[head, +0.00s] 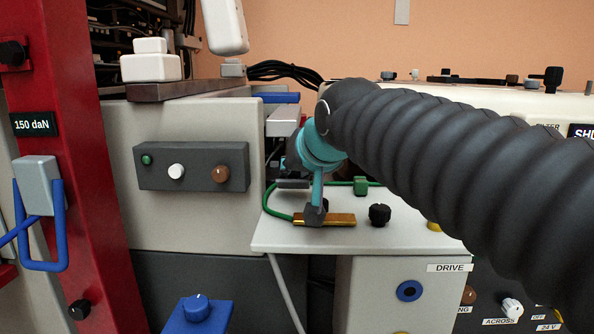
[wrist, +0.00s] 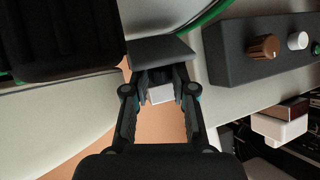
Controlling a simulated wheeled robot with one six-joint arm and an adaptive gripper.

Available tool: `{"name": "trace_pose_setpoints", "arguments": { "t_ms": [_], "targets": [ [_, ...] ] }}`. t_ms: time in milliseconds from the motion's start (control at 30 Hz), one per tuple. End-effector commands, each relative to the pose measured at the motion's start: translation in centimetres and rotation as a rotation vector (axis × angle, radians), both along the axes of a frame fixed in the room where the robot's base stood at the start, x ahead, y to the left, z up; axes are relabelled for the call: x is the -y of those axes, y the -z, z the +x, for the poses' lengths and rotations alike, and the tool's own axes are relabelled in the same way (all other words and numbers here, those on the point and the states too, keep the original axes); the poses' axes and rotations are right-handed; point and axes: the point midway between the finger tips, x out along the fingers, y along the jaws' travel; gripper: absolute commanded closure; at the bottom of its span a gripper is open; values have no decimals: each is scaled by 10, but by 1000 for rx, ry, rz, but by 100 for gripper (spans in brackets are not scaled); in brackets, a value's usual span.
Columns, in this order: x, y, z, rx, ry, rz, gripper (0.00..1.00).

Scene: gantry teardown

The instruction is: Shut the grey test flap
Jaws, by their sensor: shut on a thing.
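In the wrist view, a dark grey plate (wrist: 160,50), which looks like the test flap, lies right at my fingertips. My gripper (wrist: 163,78) is shut on its near edge. A small pale block (wrist: 160,93) shows between the fingers. In the head view, my gripper (head: 316,203) reaches down with teal links over the pale ledge, close to the brass strip (head: 342,220). A dark grey piece (head: 293,184) beside it may be the same flap. My arm and gripper hide much of the flap, and its angle cannot be told.
A dark button panel (head: 193,167) stands left of my gripper. A green cable (head: 266,203) curves along the ledge (head: 290,239). A red post (head: 75,180) with a blue-handled latch is at far left.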

Motion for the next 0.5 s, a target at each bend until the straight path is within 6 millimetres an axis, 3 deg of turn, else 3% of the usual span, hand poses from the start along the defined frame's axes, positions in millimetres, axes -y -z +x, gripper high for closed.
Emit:
{"name": "trace_pose_setpoints", "arguments": {
  "t_ms": [500],
  "targets": [
    [0, 3, -4, 79, 0, -2, 100]
  ]
}}
